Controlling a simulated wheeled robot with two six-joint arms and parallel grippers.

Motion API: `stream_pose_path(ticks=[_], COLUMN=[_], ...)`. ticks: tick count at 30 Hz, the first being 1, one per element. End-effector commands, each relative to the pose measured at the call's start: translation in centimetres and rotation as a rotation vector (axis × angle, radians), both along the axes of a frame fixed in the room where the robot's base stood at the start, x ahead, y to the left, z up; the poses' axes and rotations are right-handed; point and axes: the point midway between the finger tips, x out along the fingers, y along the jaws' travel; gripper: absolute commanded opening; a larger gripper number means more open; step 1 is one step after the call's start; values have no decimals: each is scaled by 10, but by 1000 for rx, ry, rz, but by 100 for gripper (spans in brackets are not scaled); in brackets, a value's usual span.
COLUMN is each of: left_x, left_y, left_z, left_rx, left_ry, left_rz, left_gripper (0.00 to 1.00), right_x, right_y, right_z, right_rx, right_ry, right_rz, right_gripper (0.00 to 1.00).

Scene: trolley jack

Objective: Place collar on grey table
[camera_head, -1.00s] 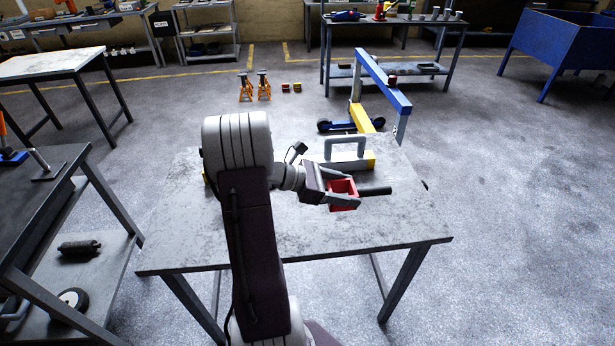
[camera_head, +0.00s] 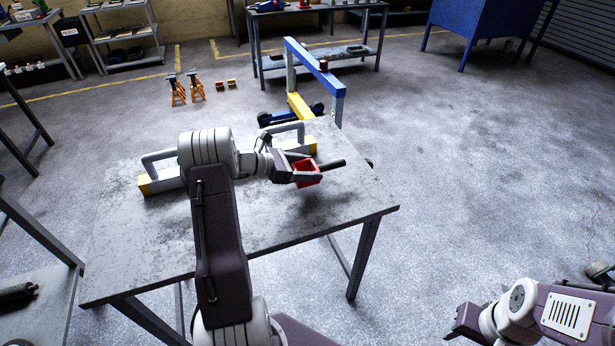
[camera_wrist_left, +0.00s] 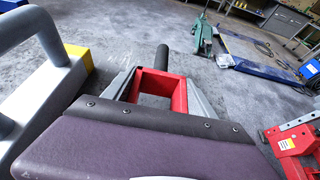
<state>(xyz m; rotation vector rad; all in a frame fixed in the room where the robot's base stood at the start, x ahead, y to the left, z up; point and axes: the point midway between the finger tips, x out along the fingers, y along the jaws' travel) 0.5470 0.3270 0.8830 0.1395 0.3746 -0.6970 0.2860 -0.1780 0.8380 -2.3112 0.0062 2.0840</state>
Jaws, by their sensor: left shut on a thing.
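The red, square, open collar (camera_head: 306,170) is held between the fingers of my left gripper (camera_head: 307,176), which is shut on it. In the left wrist view, the collar (camera_wrist_left: 180,95) sits between the two grey fingers. A dark round rod (camera_head: 332,165) sticks out beyond it; I cannot tell whether it is joined to the collar. The grey table (camera_head: 340,205) lies below, with a dark shadow under the collar, which appears to be above the top. My right gripper (camera_head: 462,326) is low at the right, apart from the table; its fingers are unclear.
A light beam with grey handles and yellow ends (camera_head: 311,145) lies along the table's back, partly behind my left arm. A blue and yellow hoist (camera_head: 318,72) stands just behind. The table's front and right parts are bare. Orange stands (camera_head: 186,88) are on the floor.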

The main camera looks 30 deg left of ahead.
Motion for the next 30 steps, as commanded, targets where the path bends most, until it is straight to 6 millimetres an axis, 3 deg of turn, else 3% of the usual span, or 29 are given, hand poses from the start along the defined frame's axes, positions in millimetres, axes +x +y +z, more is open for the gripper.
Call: stream_pose_path(ticks=[6,16,17,18,19,30], left_x=[0,0,-1,-1,-1,-4], left_y=[0,0,0,0,0,3], left_z=[-35,-39,-39,-39,-39,-34], left_rx=[-4,-2,-1,-1,-1,0], left_ry=[1,-1,2,2,2,1], left_rz=[0,0,0,0,0,1], left_gripper=[0,0,71,82,87,87], right_x=[0,0,0,0,0,0], right_y=[0,0,0,0,0,0], right_z=[-6,-8,-7,-7,-7,-5], right_rx=[0,0,0,0,0,0], right_ry=[0,0,0,0,0,0], right_rz=[0,0,0,0,0,0], right_gripper=[47,47,47,47,47,47])
